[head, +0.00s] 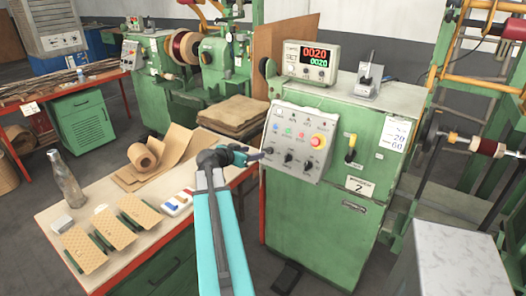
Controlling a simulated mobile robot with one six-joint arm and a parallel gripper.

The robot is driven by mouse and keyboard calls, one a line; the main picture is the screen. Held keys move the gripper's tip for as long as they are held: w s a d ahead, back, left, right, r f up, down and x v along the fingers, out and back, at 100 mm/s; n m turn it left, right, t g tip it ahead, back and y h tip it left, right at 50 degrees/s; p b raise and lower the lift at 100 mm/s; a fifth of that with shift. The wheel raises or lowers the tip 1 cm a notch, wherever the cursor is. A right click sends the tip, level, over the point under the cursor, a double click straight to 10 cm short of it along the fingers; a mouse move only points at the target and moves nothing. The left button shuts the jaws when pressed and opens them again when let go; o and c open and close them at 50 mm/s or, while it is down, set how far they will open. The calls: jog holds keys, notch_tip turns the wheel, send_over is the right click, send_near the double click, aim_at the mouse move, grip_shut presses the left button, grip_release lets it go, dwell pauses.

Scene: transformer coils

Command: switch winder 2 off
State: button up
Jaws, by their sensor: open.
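Winder 2 is the green cabinet (315,215) at centre right, with a plate reading "WINDER 2" (359,187) on its front. Its grey sloping control panel (299,143) has small coloured buttons, several black knobs (288,157) and a red mushroom button (318,141) on a yellow base. A display box (304,61) on top is lit with red and green digits. My gripper (262,155) is open, beside the panel's lower left edge; its fingers are small and dark, and contact cannot be told.
Another green winder (150,80) stands behind. A grey box (450,262) is at lower right.

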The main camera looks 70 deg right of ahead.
aim_at(267, 150)
jog(key=shift+p+x, duration=1.45)
jog(key=shift+x, duration=3.35)
